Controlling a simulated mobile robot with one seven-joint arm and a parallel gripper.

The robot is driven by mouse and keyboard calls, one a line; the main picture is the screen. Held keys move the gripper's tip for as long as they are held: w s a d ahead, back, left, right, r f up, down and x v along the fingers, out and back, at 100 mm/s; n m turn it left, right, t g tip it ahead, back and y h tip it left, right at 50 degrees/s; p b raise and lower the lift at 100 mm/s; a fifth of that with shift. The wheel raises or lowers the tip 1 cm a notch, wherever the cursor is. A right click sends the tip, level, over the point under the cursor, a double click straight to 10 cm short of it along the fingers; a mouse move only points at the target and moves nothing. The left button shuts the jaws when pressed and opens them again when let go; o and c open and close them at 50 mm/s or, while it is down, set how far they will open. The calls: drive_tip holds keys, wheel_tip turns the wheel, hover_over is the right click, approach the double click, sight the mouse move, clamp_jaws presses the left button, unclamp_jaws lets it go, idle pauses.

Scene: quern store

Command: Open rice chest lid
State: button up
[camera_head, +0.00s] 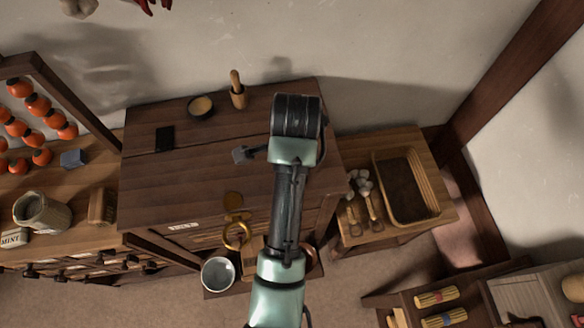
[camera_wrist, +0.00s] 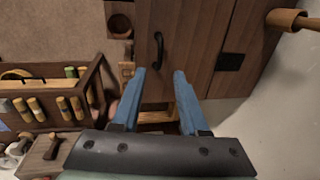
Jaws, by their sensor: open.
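The rice chest (camera_head: 190,185) is the large dark wooden chest in the middle of the head view, against the wall. Its plank lid (camera_wrist: 190,30) fills the top middle of the wrist view and lies shut. A black bar handle (camera_wrist: 157,50) stands on the lid near its front edge, and a black hinge plate (camera_wrist: 230,62) sits farther back. My gripper (camera_wrist: 160,72) is open and empty above the chest. The handle appears just beyond the gap between the blue fingers, apart from them.
A small bowl (camera_head: 201,106) and a wooden cup with a pestle (camera_head: 238,96) stand at the chest's back edge. A low table with a basket (camera_head: 405,187) is to the right. A metal pail (camera_head: 217,273) stands in front.

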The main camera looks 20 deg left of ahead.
drive_tip(key=f, duration=0.3)
drive_tip(key=w+f+p, duration=0.1)
drive_tip(key=f, duration=0.4)
drive_tip(key=shift+w+a+f, duration=0.3)
drive_tip(key=shift+a+f, duration=0.1)
clamp_jaws()
idle(1.0)
